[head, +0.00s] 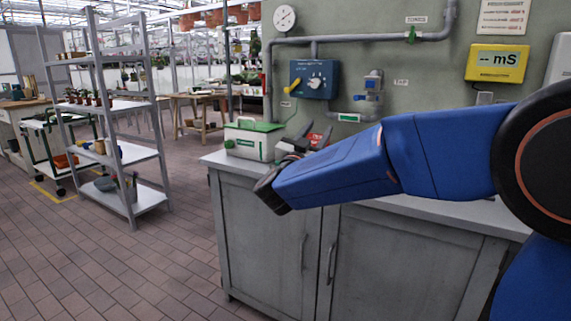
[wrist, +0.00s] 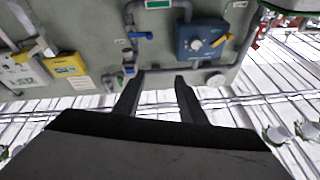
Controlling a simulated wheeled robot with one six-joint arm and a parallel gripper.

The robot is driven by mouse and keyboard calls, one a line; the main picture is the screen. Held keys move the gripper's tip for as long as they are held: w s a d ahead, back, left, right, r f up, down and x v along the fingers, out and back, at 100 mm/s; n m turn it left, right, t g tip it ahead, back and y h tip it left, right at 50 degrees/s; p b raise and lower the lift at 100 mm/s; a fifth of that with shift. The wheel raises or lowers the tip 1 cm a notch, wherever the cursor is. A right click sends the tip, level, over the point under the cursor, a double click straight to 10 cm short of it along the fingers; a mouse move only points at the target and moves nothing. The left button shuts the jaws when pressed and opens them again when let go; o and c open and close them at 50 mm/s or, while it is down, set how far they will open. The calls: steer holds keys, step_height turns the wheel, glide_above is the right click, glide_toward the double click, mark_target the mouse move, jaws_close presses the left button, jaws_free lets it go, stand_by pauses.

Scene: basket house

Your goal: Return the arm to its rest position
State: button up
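My blue arm reaches from the right edge across the front of the grey cabinet in the head view. My gripper (wrist: 157,82) shows in the wrist view as two dark fingers standing apart, with nothing between them. In the head view the arm's end hides most of the gripper, and only dark parts show near the counter's left end. The wrist view is tilted and shows the wall beyond the fingers, with the blue control box (wrist: 205,40) to the right of them.
A grey cabinet (head: 262,245) with a counter stands in front of me, partly behind my arm. A white box with a green lid (head: 250,140) sits on its left end. A metal shelf rack (head: 125,110) stands at left. The tiled floor between them is clear.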

steer(key=s+d+f+n+g+y, duration=0.2)
steer(key=s+d+f+g, duration=0.3)
steer(key=s+f, duration=0.4)
steer(key=s+d+f+n+g+y, duration=0.3)
steer(key=s+d+f, duration=0.5)
steer(key=s, duration=1.1)
steer(key=s+d+f+n+g+y, duration=0.2)
steer(key=s+d+f+g+y, duration=0.3)
steer(key=s+f, duration=0.6)
steer(key=s+d+g, duration=0.1)
steer(key=s, duration=0.2)
steer(key=shift+d+n+g, duration=0.3)
steer(key=shift+d+n, duration=0.05)
steer(key=shift+n, duration=0.05)
steer(key=shift+f, duration=0.1)
